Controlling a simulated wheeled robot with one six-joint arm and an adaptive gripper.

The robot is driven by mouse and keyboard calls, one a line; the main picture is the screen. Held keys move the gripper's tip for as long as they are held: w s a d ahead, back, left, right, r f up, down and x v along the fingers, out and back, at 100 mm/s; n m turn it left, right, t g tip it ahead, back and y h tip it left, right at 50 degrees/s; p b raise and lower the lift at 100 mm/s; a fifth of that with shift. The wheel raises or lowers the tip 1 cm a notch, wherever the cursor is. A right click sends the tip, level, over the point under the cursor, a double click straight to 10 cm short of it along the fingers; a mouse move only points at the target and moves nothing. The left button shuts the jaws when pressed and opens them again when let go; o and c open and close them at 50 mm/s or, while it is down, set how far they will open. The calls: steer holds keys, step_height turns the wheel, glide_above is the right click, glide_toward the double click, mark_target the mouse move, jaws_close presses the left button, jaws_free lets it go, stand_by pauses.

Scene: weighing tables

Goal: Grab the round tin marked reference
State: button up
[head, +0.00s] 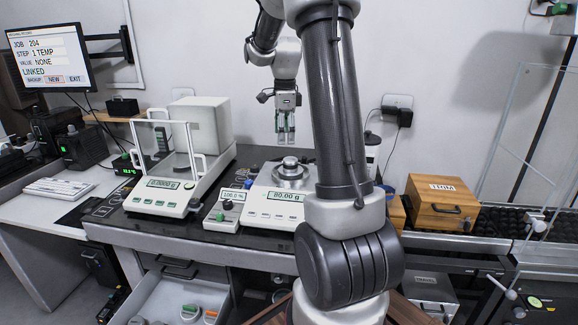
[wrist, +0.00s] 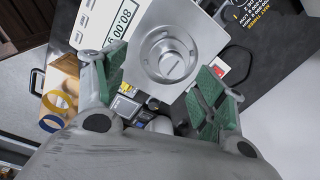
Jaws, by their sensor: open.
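No label reading "reference" is legible in either view, so I cannot tell for sure which thing is the marked tin. A round silver metal piece (head: 290,163) sits on the pan of the right-hand scale (head: 268,206), which reads 80.00 g; it also shows in the wrist view (wrist: 170,66). Small round containers with green (head: 190,309) and orange (head: 211,314) tops lie in the open drawer (head: 170,293), their markings too small to read. My gripper (head: 285,138) is open and empty, fingers pointing down above the scale; its spread green-padded fingers show in the wrist view (wrist: 163,92).
A glass-shielded balance (head: 165,198) stands left of the scale, with a small box reading 100.0 % (head: 228,210) between them. A wooden box (head: 440,202) stands at the right. A monitor (head: 50,55) and white keyboard (head: 58,188) are at the left. Wall outlets sit behind.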

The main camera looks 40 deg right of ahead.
mark_target(291, 159)
steer(key=d+f+m, duration=0.1)
steer(key=w+d+f+m, duration=0.1)
steer(key=f, duration=0.1)
steer(key=w+d+f+m, duration=0.1)
steer(key=shift+w+d+f+g, duration=0.15)
steer(key=shift+d+f+g, duration=0.1)
steer(key=shift+d+g, duration=0.05)
steer(key=f, duration=0.7)
steer(key=shift+d+f, duration=0.25)
steer(key=shift+c, duration=0.3)
steer(key=c, duration=1.1)
steer(key=shift+c, duration=0.2)
